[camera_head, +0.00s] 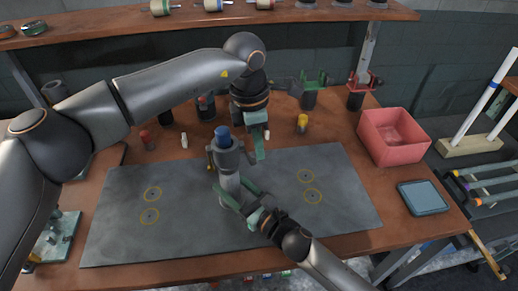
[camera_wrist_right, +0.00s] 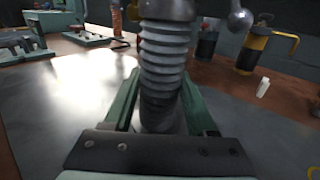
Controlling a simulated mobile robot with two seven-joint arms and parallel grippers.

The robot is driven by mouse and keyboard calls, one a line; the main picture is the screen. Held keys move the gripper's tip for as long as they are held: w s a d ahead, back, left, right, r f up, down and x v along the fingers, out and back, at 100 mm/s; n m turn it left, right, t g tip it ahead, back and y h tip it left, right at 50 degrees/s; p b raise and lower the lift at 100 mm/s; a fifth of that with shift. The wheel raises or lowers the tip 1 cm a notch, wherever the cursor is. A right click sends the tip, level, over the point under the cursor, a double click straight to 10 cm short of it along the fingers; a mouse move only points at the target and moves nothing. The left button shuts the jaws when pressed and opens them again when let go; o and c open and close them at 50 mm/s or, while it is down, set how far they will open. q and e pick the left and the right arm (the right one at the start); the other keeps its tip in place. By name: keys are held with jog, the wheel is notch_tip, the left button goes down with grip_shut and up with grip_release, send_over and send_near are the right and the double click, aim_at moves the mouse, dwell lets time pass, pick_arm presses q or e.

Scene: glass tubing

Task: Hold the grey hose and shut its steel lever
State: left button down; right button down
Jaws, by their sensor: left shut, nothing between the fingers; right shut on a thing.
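The grey hose (camera_head: 230,186) stands upright on the dark mat, with a grey fitting (camera_head: 226,158) and a blue cap (camera_head: 222,132) on top. The right wrist view shows its ribbed body (camera_wrist_right: 163,70). My right gripper (camera_head: 228,194) is shut around the hose low down; its green fingers lie on both sides of it. A steel rod with a ball end (camera_wrist_right: 241,20), seemingly the lever, sticks out beside the top in the wrist view; its exact position is unclear. My left gripper (camera_head: 260,154) is shut and empty, pointing down just right of the fitting.
The dark mat (camera_head: 120,225) is mostly free, with several yellow rings. A red bin (camera_head: 393,137) and blue tray (camera_head: 423,197) stand at right.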

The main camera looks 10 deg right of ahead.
aim_at(251, 158)
pick_arm(q)
jog(key=shift+d+r, duration=0.1)
jog(key=d+r, duration=0.5)
jog(key=r, duration=0.3)
jog(key=shift+r, duration=0.15)
jog(key=shift+d, duration=0.1)
dwell(0.4)
jog(key=c, duration=1.5)
grip_release()
jog(key=shift+w, duration=0.1)
jog(key=o, duration=0.7)
jog(key=shift+y, duration=0.5)
jog(key=a, duration=0.2)
jog(key=a+r, duration=0.1)
jog(key=a, duration=0.3)
jog(key=shift+a+r, duration=0.3)
jog(key=shift+r, duration=0.05)
jog(key=shift+c, duration=0.2)
jog(key=f, duration=1.2)
jog(key=shift+a, duration=0.3)
